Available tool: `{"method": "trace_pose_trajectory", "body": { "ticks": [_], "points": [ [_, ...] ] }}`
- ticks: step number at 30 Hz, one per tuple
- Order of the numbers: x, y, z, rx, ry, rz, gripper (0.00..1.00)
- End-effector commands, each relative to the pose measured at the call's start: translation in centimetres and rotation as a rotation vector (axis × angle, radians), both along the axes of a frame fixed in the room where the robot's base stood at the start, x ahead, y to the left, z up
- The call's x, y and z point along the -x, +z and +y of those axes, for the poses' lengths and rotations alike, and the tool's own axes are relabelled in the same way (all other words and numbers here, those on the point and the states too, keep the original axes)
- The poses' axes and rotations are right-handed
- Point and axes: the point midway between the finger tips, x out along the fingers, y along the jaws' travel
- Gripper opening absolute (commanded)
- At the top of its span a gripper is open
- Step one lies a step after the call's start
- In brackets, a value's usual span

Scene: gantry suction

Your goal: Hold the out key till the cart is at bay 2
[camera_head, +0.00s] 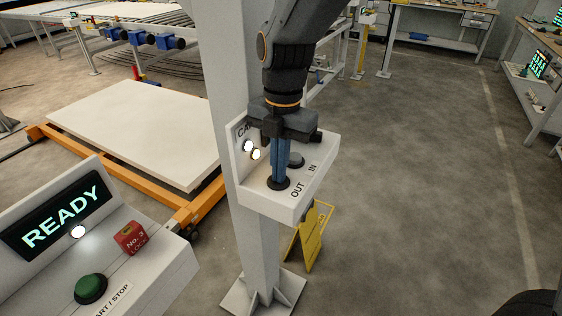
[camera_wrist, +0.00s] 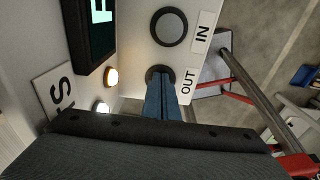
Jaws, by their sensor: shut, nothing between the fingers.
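The white key box (camera_head: 298,200) on the grey post carries the dark round OUT key (camera_head: 270,184) in front and the grey IN key (camera_head: 297,160) behind it. My gripper (camera_head: 280,180) is shut and empty, pointing down, with its blue fingertips on the OUT key. The wrist view also shows the fingertips (camera_wrist: 161,84) against the OUT key (camera_wrist: 153,72), with the IN key (camera_wrist: 170,26) clear of them. How far the OUT key is pressed is hidden. I cannot tell which thing is the cart or see a bay number.
Two lamps (camera_head: 251,150) glow on the box's upright panel, beside a partly cut-off display (camera_wrist: 97,30). A console (camera_head: 150,265) at lower left shows READY, with a green button (camera_head: 90,288) and a red No. 3 block (camera_head: 130,238). An orange frame (camera_head: 190,215) bears a white slab (camera_head: 135,130).

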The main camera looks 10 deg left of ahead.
Motion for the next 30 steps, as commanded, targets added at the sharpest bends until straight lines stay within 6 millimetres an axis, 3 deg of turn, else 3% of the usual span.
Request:
{"method": "trace_pose_trajectory", "body": {
  "ticks": [1,5,11,20,30],
  "points": [
    [0.6,-0.8,-0.3,0.010,0.000,0.018,0.00],
    [0.6,-0.8,-0.3,0.010,0.000,0.018,0.00],
    [0.6,0.2,-0.3,0.009,-0.001,0.016,0.00],
    [-0.1,4.9,-0.4,-0.001,-0.003,-0.002,0.00],
    [-0.8,11.6,-0.6,-0.003,-0.001,-0.003,0.00]
  ]
}}
